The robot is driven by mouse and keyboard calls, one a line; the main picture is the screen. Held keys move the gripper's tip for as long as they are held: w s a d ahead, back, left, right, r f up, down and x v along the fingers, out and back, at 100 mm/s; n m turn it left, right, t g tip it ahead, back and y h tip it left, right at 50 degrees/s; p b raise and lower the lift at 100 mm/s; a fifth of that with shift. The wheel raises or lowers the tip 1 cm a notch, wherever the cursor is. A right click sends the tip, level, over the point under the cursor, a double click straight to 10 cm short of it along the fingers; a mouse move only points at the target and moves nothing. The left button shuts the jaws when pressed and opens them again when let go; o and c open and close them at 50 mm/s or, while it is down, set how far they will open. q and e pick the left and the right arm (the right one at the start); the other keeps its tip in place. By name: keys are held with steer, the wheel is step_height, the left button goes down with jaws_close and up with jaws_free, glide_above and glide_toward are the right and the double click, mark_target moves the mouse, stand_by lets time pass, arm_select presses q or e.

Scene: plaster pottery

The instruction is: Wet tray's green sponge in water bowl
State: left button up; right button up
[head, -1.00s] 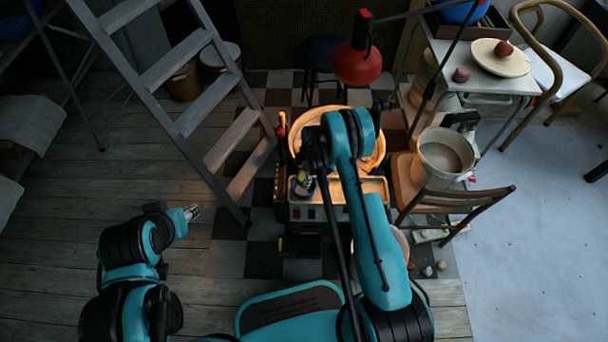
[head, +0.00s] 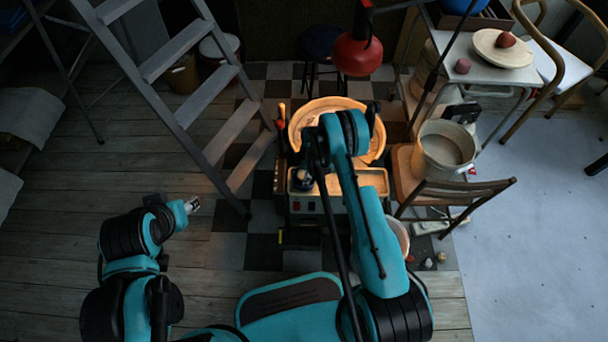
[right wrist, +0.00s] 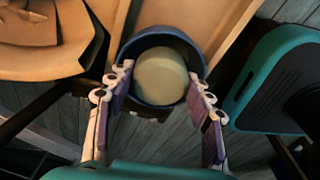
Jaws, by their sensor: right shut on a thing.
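The pale green, round sponge (right wrist: 160,78) is in the right wrist view, between the fingertips of my right gripper (right wrist: 161,72). The gripper is shut on its sides. The dark blue water bowl (right wrist: 163,36) surrounds the sponge in that view. I cannot tell how deep the sponge sits or see any water. In the head view the bowl (head: 303,181) is a small dark shape at the left of the pale tray (head: 374,181), partly hidden by my right arm. My left gripper (head: 193,205) is away to the left over the floor; its jaws are too small to read.
The pottery wheel's wide, pale basin (head: 303,118) is behind the tray, under a red lamp (head: 357,57). A grey ladder (head: 205,95) stands to the left. A wooden chair (head: 455,192) with a bucket (head: 445,150) is to the right.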

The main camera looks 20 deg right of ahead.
steer(key=shift+r, duration=0.1)
steer(key=shift+r+p, duration=1.2)
steer(key=shift+r, duration=2)
steer(key=shift+c, duration=0.2)
steer(key=shift+r, duration=0.15)
steer(key=shift+r+p, duration=0.65)
steer(key=shift+r, duration=1.25)
